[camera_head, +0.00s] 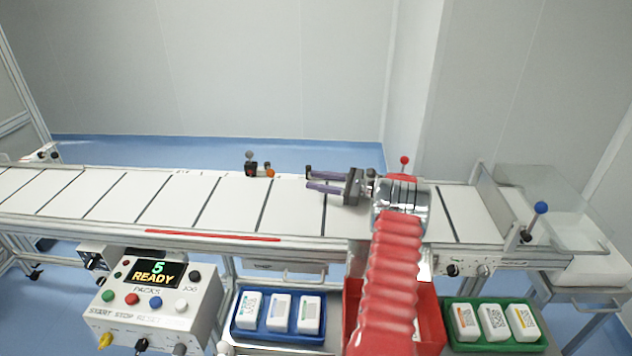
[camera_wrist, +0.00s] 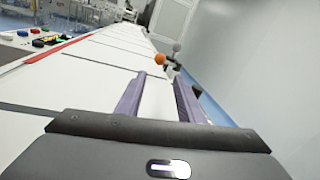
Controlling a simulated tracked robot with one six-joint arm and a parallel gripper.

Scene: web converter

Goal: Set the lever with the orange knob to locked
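The lever's orange knob (camera_head: 270,173) is at the far edge of the conveyor, left of my gripper. A dark mount and a grey ball (camera_head: 249,155) stand beside it. In the wrist view the orange knob (camera_wrist: 160,58) shows just beyond my fingertips, with the grey ball (camera_wrist: 177,47) behind it. My gripper (camera_head: 309,179) points left over the white belt. Its two fingers (camera_wrist: 160,80) are apart with nothing between them. A gap separates the fingertips from the knob. The lever's arm and any position markings are too small to read.
A red-knobbed lever (camera_head: 404,160) stands behind my wrist, and a blue-knobbed lever (camera_head: 540,208) by the clear guard at right. The control box (camera_head: 190,318) reads READY. Blue (camera_head: 236,328), red (camera_head: 436,318) and green (camera_head: 540,343) trays sit in front. The belt (camera_head: 170,205) is clear.

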